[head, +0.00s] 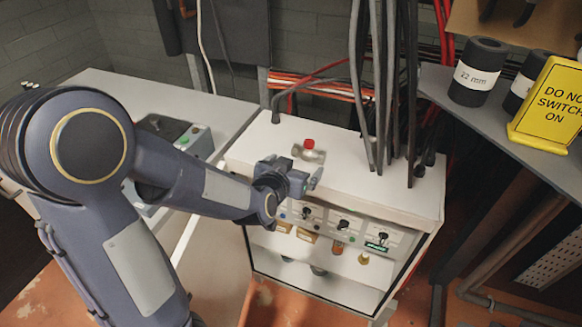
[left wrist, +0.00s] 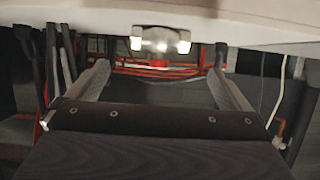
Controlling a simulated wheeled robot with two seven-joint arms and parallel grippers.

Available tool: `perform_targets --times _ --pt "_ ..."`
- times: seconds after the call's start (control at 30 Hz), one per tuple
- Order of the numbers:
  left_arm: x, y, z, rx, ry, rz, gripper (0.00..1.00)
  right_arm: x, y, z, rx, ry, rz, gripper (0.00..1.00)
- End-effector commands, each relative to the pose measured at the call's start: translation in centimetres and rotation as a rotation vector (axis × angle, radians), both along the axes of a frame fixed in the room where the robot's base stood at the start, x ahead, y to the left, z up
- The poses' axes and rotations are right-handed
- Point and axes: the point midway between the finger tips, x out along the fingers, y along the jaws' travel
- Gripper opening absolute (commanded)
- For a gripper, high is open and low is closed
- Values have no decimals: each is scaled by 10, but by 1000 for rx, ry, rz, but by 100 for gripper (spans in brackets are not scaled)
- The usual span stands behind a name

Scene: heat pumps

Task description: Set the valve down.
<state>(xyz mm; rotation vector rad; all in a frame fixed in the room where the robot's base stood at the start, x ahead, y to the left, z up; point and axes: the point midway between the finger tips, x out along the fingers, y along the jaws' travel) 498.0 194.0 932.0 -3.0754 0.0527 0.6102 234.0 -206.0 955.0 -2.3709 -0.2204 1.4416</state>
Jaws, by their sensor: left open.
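The valve (head: 309,151) has a pale metal body and a red knob. In the head view it stands upright on the white top of the cabinet (head: 372,180), near its left front part. My left gripper (head: 312,179) is open and empty, in front of the valve and apart from it. The left wrist view appears upside down: the valve (left wrist: 160,42) sits against the white surface with its red knob pointing down in the picture. There it lies beyond the open fingers (left wrist: 162,75). My right gripper is in neither view.
Dark cables (head: 384,90) drop behind and onto the cabinet's back. A grey bench (head: 165,92) with a control box stands left. At right a shelf (head: 450,95) holds a black roll marked 22 mm (head: 478,72) and a yellow sign (head: 548,105).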

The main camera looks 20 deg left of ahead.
Motion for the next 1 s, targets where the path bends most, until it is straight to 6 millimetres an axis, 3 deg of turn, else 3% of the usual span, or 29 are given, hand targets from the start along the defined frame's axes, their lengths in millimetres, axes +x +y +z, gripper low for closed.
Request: perform_targets --times 0.2,0.37,0.47,0.63,0.8,0.9,1.0 --pt "-19 1 8 -10 6 -1 100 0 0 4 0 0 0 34" --pt "-41 4 15 -129 88 -26 100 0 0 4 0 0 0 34" --pt "-71 4 23 -243 187 -63 100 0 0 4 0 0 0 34" --pt "-144 5 35 -367 382 -114 100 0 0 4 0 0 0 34" --pt "-214 9 34 -388 561 -100 100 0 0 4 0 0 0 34" --pt "-243 11 31 -385 635 -75 100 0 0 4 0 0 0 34" --pt "-259 12 28 -379 680 -57 100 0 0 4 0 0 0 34"
